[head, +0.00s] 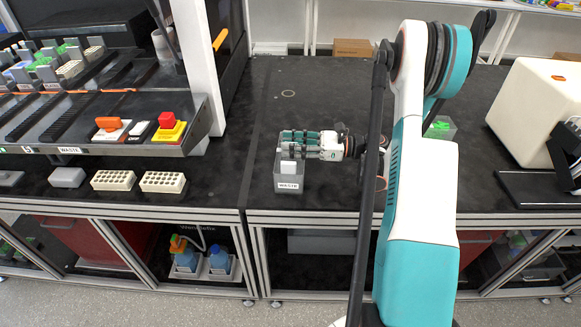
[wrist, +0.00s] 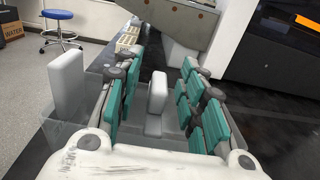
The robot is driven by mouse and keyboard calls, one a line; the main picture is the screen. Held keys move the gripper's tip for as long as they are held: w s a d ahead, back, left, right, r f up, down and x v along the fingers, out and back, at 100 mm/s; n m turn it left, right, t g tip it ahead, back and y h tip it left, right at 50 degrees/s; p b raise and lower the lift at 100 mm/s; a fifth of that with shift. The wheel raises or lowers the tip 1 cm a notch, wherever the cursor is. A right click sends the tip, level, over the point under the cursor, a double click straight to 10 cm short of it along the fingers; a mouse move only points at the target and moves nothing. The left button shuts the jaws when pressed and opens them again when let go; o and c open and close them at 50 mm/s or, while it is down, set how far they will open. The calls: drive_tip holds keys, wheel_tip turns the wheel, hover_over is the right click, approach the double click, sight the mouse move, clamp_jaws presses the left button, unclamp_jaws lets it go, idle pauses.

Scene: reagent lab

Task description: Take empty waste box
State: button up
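The waste box (head: 289,184), a small grey open-topped box with a white WASTE label, stands on the black bench near its front edge, left of my arm. My gripper (head: 290,138) reaches leftward at the box's top. In the wrist view my teal-padded gripper fingers (wrist: 162,64) are spread apart, with a pale upright block (wrist: 157,92) between them and visible gaps on both sides. The translucent box wall (wrist: 58,130) shows beyond the left finger, with a second pale upright block (wrist: 69,84) there. Whether the fingers touch the box cannot be told.
A clear container with green contents (head: 440,128) stands right of my arm. A large cream machine (head: 540,110) is at the right. A rack station with a red-and-yellow button (head: 168,128) and white tube racks (head: 163,182) are at the left. The bench behind the box is clear.

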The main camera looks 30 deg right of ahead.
drive_tip(key=shift+w+a, duration=0.1)
drive_tip(key=shift+a, duration=0.1)
drive_tip(key=shift+c, duration=0.3)
clamp_jaws()
drive_tip(key=shift+r, duration=0.15)
